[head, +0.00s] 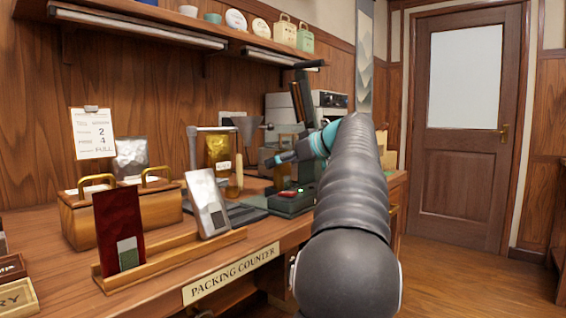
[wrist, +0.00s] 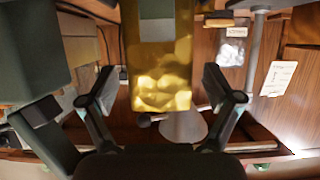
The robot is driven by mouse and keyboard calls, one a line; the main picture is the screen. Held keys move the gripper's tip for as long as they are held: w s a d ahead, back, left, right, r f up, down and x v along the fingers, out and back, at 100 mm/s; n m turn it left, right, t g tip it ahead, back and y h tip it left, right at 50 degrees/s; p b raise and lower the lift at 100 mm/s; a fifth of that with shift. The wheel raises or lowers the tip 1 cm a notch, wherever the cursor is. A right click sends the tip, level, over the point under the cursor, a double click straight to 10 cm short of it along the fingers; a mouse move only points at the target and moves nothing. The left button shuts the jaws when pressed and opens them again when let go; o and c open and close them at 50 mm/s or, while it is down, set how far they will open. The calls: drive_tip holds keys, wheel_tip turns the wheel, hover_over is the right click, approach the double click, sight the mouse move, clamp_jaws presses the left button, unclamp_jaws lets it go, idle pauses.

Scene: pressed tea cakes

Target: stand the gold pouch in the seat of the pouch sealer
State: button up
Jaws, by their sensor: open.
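The gold pouch (head: 219,150) stands upright on the counter's far side, close by a grey post stand; its foot is partly hidden. In the wrist view the gold pouch (wrist: 160,75) hangs into the picture from the top, its label uppermost. My gripper (head: 275,160) points left toward it; in the wrist view my gripper (wrist: 160,90) is open, with a finger to each side of the pouch and gaps between. The dark green device with a red-lit front, which looks like the pouch sealer (head: 290,203), sits right of the pouch; its seat cannot be made out.
A wooden rack (head: 170,258) at the counter's front holds a red pouch (head: 119,225) and a silver-white pouch (head: 207,203). A handled wooden box (head: 158,207), a grey post (head: 192,150) and a tall dark lever (head: 302,95) stand nearby. A shelf (head: 150,22) hangs above.

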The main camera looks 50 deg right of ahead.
drive_tip(key=v, duration=1.2)
